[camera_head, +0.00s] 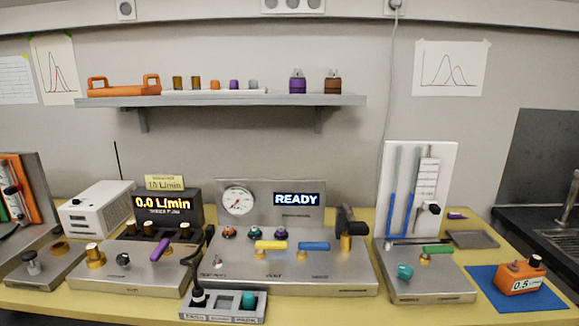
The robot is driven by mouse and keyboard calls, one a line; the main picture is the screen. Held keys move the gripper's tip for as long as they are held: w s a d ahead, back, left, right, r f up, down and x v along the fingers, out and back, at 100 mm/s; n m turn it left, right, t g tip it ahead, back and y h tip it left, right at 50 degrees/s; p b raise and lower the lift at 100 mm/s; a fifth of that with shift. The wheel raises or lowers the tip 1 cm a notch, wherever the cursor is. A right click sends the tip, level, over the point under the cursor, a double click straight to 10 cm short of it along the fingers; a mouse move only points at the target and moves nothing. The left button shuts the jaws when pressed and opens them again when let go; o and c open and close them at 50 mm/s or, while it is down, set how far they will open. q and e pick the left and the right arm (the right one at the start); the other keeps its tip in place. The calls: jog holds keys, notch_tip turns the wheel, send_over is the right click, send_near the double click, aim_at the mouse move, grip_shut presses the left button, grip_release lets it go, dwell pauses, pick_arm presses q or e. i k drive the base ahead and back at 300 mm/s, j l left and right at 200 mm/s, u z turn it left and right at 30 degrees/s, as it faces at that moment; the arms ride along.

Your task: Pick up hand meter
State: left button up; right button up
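An orange hand-held meter (520,277) with a white label reading 0.5 and a dark knob on top rests on a blue mat (484,284) at the right end of the yellow bench. I take it to be the hand meter. It stands apart from the metal panels, and nothing covers it. Neither of my grippers shows in the head view.
Left of the mat is a metal panel (430,291) with a manometer board (445,160) behind it. A grey plate (473,239) lies behind the mat. A dark sink (560,225) is at far right. The central READY panel (290,287) fills the bench's middle.

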aim_at(513, 277)
jog(key=z, duration=1.45)
jog(key=i+l, duration=0.2)
jog(key=l, duration=0.15)
jog(key=i+l+u, duration=0.1)
jog(key=i+l, duration=0.3)
jog(key=l, duration=0.25)
